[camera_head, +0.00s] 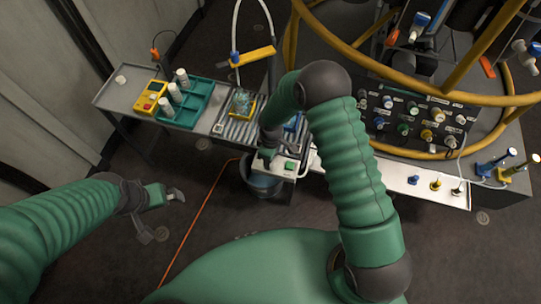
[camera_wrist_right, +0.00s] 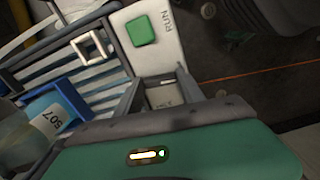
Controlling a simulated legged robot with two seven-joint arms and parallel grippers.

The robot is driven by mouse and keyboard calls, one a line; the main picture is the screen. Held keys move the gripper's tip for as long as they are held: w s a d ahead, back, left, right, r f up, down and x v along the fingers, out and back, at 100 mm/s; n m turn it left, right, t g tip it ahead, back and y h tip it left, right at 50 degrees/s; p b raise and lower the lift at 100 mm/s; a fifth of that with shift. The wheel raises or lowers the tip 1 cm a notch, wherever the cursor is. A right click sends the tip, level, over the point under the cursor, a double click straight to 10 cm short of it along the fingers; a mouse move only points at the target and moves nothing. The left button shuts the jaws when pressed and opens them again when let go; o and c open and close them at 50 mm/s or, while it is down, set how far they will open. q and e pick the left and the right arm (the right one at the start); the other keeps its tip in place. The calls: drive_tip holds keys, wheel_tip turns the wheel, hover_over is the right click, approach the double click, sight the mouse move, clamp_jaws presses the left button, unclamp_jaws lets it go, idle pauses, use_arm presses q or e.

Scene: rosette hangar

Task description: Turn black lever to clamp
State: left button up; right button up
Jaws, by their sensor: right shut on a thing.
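My right gripper (camera_head: 268,156) reaches down to the near end of the white panel beside the slatted grey table. In the right wrist view its fingers (camera_wrist_right: 160,92) stand on both sides of a small grey and dark part at the end of the white panel (camera_wrist_right: 165,55). The black lever is mostly hidden by the fingers there, and its angle cannot be made out. A green button (camera_wrist_right: 141,31) marked RUN sits on the same panel, just beyond the fingers. My left gripper (camera_head: 176,195) hangs over the floor, away from everything; its finger gap is unclear.
A blue bucket (camera_head: 262,184) stands below the panel. A teal rack (camera_head: 190,103) with white bottles and a yellow meter (camera_head: 150,97) sit on the left bench. Yellow pipes (camera_head: 465,75) and a knob panel (camera_head: 416,112) stand right.

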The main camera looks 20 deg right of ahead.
drive_tip(key=shift+w+r+n, duration=0.15)
drive_tip(key=shift+w+n, duration=0.1)
drive_tip(key=shift+n, duration=0.35)
drive_tip(key=o, duration=1.4)
drive_tip(key=shift+s, duration=0.1)
drive_tip(key=shift+c, duration=0.2)
wheel_tip(320, 180, up, 17)
drive_tip(key=p, duration=0.2)
drive_tip(key=shift+f, duration=0.2)
